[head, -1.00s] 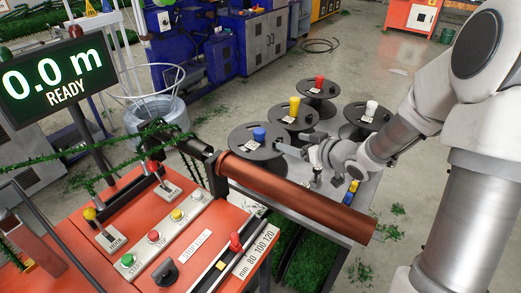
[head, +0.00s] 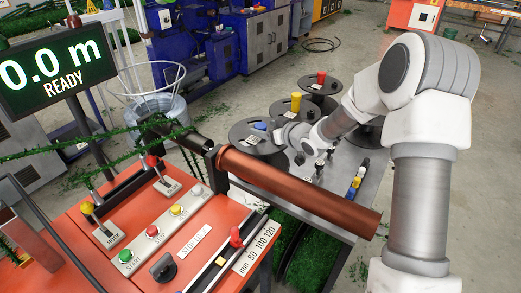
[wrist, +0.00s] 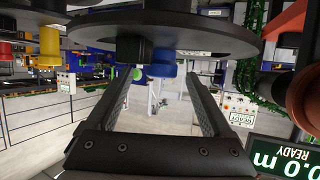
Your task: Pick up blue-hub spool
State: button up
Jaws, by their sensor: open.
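The blue-hub spool (head: 240,134) is a dark disc with a blue hub (head: 260,126), at the left of the spool group in the head view. My gripper (head: 277,130) is at its right side, level with the hub; the fingers are hard to make out there. In the wrist view, which is upside down, the spool's disc (wrist: 190,30) crosses the top and its blue hub (wrist: 160,70) shows between the tips of my open gripper (wrist: 157,73). The fingers look apart from the hub, with nothing held.
The yellow-hub spool (head: 295,103) and the red-hub spool (head: 321,78) stand behind. Another dark spool disc (head: 371,132) is partly hidden by my arm. A copper-coloured tube (head: 300,190) and the orange machine (head: 150,225) lie in front.

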aim_at(261, 126)
jog(key=x, duration=0.3)
jog(key=shift+a, duration=0.15)
jog(key=shift+c, duration=0.2)
grip_shut()
jog(key=shift+r, duration=0.15)
